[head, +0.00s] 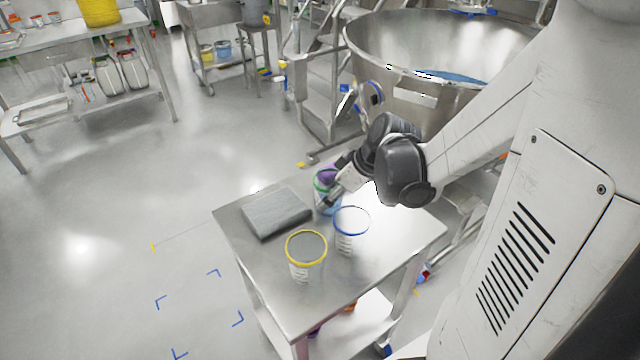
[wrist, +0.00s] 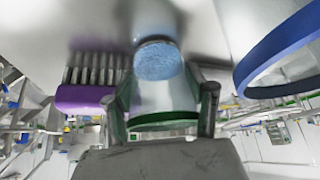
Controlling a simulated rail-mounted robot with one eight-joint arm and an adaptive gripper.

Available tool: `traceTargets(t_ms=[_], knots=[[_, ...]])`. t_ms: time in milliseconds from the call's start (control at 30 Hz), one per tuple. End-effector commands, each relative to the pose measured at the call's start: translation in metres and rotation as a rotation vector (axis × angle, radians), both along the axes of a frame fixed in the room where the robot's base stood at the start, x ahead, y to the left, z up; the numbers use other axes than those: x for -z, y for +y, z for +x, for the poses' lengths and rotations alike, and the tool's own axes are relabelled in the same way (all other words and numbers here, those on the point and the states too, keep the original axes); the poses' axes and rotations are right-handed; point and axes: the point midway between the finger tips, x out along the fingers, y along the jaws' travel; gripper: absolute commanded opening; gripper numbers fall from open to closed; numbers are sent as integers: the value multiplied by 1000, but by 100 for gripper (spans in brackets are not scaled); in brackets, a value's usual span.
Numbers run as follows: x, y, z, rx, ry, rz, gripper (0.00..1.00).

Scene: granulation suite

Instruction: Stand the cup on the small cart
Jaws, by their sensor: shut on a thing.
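A clear cup with a green rim (head: 321,186) is at the back of a near steel table (head: 375,262). My gripper (head: 336,194) is shut on this cup from the right, partly hiding it. In the wrist view the cup (wrist: 165,98) sits between the two fingers (wrist: 165,108), with blue material at its narrow end. Whether its base touches the table is unclear. A small wheeled steel cart (head: 212,14) stands in the background.
On the near table are a blue-rimmed cup (head: 351,222), a yellow-rimmed cup (head: 306,247) and a grey slab (head: 275,213). A purple brush (wrist: 85,97) is beside the held cup. A large steel bowl (head: 365,50) stands behind. The floor at left is open.

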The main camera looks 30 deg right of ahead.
Motion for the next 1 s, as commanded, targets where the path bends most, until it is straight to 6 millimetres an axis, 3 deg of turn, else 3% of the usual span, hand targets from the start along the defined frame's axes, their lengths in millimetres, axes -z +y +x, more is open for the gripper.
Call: traceTargets(t_ms=[300, 333, 367, 733, 1000], knots=[[4, 0, 0, 0, 0, 0, 19], [3, 0, 0, 0, 0, 0, 54], [3, 0, 0, 0, 0, 0, 58], [-1, 0, 0, 0, 0, 0, 59], [-32, -10, -15, 4, -1, 0, 59]])
